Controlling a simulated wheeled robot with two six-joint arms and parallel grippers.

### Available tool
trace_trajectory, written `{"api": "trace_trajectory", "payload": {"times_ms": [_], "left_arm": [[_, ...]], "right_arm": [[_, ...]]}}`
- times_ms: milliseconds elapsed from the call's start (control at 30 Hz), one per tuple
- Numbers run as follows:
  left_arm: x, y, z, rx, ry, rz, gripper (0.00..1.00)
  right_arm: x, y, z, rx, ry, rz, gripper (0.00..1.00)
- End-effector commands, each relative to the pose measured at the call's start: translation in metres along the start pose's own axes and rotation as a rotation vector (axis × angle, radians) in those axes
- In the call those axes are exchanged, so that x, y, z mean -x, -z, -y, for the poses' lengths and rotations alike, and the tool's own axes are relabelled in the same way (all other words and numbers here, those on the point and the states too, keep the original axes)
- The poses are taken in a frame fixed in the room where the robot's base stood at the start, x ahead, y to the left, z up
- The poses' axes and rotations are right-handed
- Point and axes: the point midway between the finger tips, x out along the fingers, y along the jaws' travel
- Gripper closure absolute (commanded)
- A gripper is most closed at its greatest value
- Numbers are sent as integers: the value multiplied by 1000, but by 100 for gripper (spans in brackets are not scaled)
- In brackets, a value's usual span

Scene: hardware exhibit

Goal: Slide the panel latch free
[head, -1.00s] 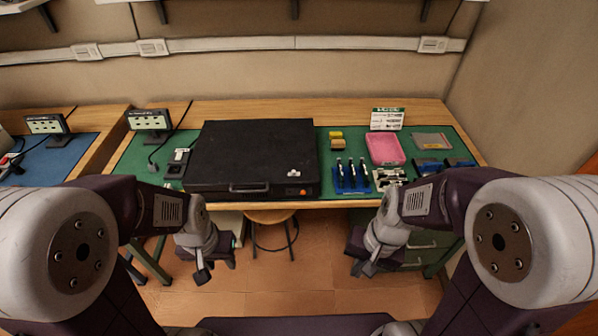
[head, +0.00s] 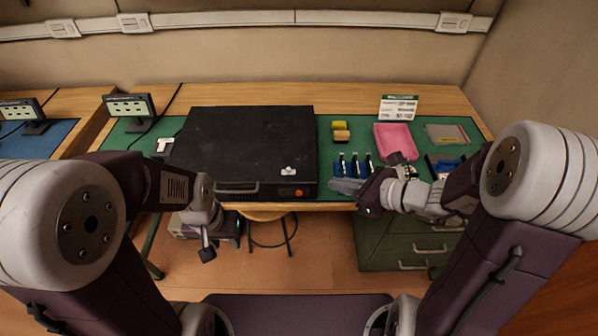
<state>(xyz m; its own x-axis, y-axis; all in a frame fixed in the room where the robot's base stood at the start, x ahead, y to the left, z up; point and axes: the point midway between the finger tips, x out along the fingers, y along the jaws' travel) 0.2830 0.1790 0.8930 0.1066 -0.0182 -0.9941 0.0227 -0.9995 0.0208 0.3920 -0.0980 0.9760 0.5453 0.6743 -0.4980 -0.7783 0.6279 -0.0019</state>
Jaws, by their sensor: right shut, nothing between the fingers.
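A large black case with a flat top panel (head: 245,138) lies on the green mat. A small white piece (head: 289,171), perhaps the latch, sits on the panel near its front right corner; its shape is too small to make out. An orange button (head: 298,193) is on the case's front face, and a handle (head: 237,187) is at the front left. My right gripper (head: 340,186) is shut and empty, just right of the case's front right corner, over the table's front edge. My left gripper (head: 207,254) hangs low in front of the table; its fingers are unclear.
Blue-handled tools (head: 354,166) stand in a rack close behind my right gripper. A small screen (head: 130,105) stands at the left. A stool (head: 262,214) is under the table.

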Motion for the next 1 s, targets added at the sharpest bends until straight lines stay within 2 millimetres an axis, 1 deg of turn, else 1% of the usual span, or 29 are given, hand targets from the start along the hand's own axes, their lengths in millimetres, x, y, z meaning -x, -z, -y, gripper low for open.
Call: {"api": "trace_trajectory", "payload": {"times_ms": [133,233,267,300,333,600,700,800,1000], "left_arm": [[5,1,0,0,0,0,64],[14,2,0,0,0,0,64],[17,2,0,0,0,0,64],[8,1,0,0,0,-1,64],[6,1,0,0,0,-1,64],[1,0,0,0,0,0,64],[7,1,0,0,0,0,64],[9,1,0,0,0,0,64],[10,1,0,0,0,0,64]], "right_arm": [[-6,-2,-1,0,-5,0,100],[-20,-3,-2,-3,-10,-2,100],[-26,-3,-3,-3,-11,-5,100],[-38,2,-2,2,-9,-2,100],[-45,2,-2,4,-9,-2,100],[-103,2,-2,4,-7,-3,100],[-116,-10,-2,5,-5,-1,100],[-127,-16,-1,4,-3,-2,100],[-135,-20,-1,3,-1,-1,100]]}}
